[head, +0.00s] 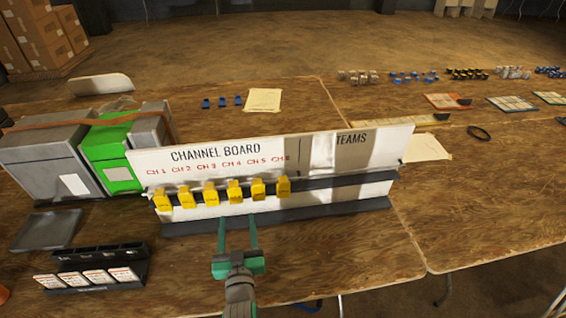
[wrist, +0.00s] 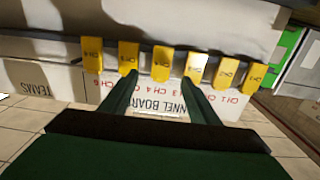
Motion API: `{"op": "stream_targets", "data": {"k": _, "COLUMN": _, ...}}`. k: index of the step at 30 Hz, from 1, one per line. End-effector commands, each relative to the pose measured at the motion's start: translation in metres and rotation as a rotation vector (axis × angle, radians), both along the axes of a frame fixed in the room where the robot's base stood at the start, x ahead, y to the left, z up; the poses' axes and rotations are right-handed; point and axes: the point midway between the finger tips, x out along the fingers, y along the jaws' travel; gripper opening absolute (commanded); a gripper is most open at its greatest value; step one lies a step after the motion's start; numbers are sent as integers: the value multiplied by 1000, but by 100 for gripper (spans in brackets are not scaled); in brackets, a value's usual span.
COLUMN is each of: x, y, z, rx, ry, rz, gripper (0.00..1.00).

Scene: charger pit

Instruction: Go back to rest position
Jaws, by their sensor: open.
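My gripper (head: 237,218) is open and empty, with its two green fingers spread. It is in front of the white channel board (head: 225,148), at the board's lower ledge. In the wrist view the fingers (wrist: 160,80) point up the picture, on either side of the fourth yellow tag (wrist: 162,62); I cannot tell whether they touch it. Several yellow tags (head: 210,193) sit in a row on the board under the labels CH 1 to CH 6. The wrist view shows the board's lettering upside down.
A dark rack with white cards (head: 92,268) stands left of my gripper. Grey boxes (head: 50,160) and a green box (head: 112,155) stand behind it. Blue pieces (head: 221,102) and a paper (head: 263,100) lie behind the board. The wooden table (head: 340,265) is clear to the right of my gripper.

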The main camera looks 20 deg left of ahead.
Motion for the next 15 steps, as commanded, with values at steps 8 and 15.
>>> {"op": "stream_targets", "data": {"k": 8, "x": -7, "y": -19, "z": -13, "rx": -6, "ry": 14, "rz": -20, "gripper": 55}}
{"op": "stream_targets", "data": {"k": 15, "x": -45, "y": -98, "z": -55, "rx": -23, "ry": 59, "rz": -113, "gripper": 55}}
